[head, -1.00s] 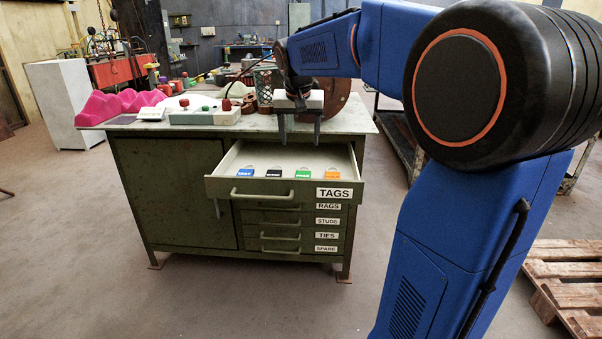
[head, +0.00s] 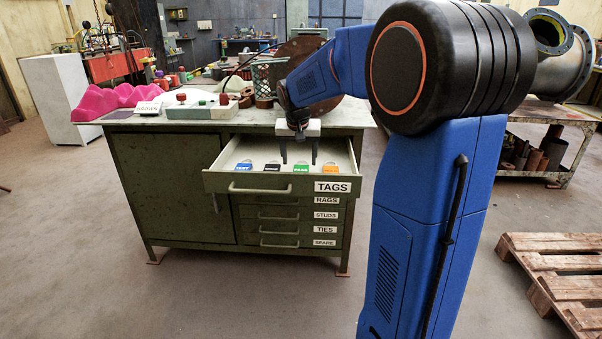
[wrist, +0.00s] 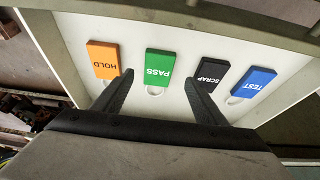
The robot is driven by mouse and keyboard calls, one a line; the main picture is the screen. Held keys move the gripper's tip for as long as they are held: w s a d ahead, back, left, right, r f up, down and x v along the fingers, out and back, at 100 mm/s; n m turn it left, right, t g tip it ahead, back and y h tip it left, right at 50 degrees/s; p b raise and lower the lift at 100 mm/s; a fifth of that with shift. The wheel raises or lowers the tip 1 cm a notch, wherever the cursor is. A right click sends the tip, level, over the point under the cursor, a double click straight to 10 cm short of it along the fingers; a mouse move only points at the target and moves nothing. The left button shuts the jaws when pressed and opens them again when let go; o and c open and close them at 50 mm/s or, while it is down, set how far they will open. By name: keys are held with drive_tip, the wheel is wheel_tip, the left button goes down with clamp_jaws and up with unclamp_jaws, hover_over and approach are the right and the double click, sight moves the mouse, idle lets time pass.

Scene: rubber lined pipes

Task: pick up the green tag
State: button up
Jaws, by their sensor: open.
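The green tag (head: 301,169), marked PASS, lies in the open top drawer (head: 262,188) labelled TAGS. In the wrist view the green tag (wrist: 159,64) lies flat, a little beyond my fingertips and between their lines. A black tag (head: 272,167) marked SCRAP lies beside it on one side and an orange tag (head: 329,169) marked HOLD on the other. A blue tag (head: 243,167) marked TEST lies at the far left. My gripper (head: 299,161) is open and empty, pointing down above the drawer. In the wrist view my gripper (wrist: 160,76) has its fingers spread wide.
The drawer belongs to a green cabinet (head: 170,185) with more shut drawers below. Its top carries a control box (head: 200,110), pink foam (head: 115,98) and a large brown disc (head: 305,70) behind my arm. A pallet (head: 560,275) lies on the floor at right.

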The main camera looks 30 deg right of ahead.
sight(301, 166)
drive_tip(key=x, duration=0.5)
drive_tip(key=shift+s+d, duration=0.1)
drive_tip(key=c, duration=1.1)
drive_tip(key=shift+r, duration=0.1)
drive_tip(key=shift+c, duration=0.2)
